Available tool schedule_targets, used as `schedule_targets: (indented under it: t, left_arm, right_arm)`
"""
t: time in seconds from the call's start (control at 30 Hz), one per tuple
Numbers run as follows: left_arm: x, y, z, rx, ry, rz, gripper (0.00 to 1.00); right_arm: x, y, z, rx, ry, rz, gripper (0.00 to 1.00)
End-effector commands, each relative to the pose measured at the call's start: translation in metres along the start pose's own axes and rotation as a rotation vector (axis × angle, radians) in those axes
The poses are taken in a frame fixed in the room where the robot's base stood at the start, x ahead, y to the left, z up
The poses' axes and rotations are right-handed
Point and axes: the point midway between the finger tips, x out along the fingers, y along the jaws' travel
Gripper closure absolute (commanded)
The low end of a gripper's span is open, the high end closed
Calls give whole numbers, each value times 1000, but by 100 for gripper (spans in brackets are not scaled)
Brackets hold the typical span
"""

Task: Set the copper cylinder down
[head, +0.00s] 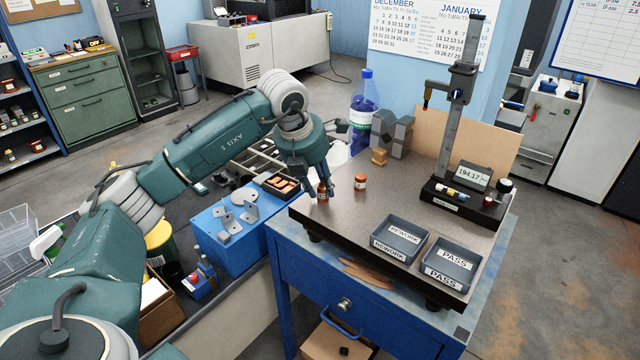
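My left gripper (320,184) points down over the left part of the dark stone plate (342,215). Its fingers are around a copper cylinder (322,193), which is upright and partly hidden by them. The cylinder's lower end is at or just above the plate; I cannot tell whether it touches. My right gripper is not in view.
A REWORK tray (398,239) and a PASS tray (449,264) sit at the plate's front right. A gauge stand (455,120) with a display (472,176) rises behind them. Grey blocks (392,133) stand at the back. A blue box (229,240) is left of the plate. The plate's middle is clear.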

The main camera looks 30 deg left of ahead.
Motion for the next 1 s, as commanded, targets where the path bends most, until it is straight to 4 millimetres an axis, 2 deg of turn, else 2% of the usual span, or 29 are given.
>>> schedule_targets:
  t: [0.07, 0.33, 0.47, 0.57, 0.8, 1.0]
  left_arm:
    - [0, 0, 0, 0, 1, 0, 56]
    - [-1, 0, 0, 0, 1, 0, 56]
    - [-8, 0, 1, 0, -1, 1, 56]
    - [-23, 0, 2, -1, -3, 0, 56]
    - [-76, 0, 2, 0, -5, -1, 56]
    - [-110, 0, 2, -1, -2, -1, 56]
  right_arm:
    - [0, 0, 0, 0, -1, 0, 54]
    - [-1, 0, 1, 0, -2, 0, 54]
    - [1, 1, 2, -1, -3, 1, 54]
    - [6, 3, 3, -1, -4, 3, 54]
    - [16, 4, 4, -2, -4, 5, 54]
    - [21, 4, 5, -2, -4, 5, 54]
